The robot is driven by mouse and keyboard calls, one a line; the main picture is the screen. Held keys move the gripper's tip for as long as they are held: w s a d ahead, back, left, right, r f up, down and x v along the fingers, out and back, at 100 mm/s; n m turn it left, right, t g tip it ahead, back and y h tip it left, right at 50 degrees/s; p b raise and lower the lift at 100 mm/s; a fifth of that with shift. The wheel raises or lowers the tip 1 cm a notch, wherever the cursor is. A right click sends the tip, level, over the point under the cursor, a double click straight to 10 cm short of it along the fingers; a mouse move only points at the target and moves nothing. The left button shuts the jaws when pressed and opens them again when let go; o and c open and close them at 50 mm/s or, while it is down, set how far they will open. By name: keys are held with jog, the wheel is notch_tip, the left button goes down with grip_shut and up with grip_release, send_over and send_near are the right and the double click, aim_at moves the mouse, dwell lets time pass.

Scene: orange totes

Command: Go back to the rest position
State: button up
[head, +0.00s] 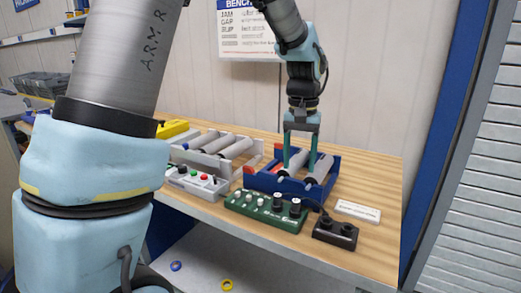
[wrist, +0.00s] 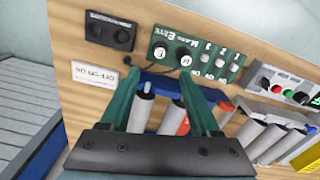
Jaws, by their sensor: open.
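My gripper (head: 299,167) points down over a blue rack (head: 262,182) on the wooden bench, with its two green fingers spread apart. In the wrist view the gripper (wrist: 163,85) also shows its fingers wide apart. Grey cylinders (head: 319,169) lie in the rack below and between the fingers; I cannot tell whether a finger touches one. The wrist view shows these grey cylinders (wrist: 141,112) too. No rest position is marked in view.
A grey rack (head: 215,158) and a white button box (head: 196,183) stand to the left. A wall rises behind the bench.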

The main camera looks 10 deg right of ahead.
jog(key=s+a+f+n, duration=0.2)
jog(key=a+f, duration=0.1)
jog(key=a, duration=1.2)
jog(key=s+a+f+n+t, duration=0.1)
jog(key=s+a+f+n, duration=0.1)
jog(key=a, duration=1.3)
jog(key=shift+f+n+t, duration=0.3)
jog(key=shift+f+n, duration=0.2)
jog(key=shift+n, duration=0.1)
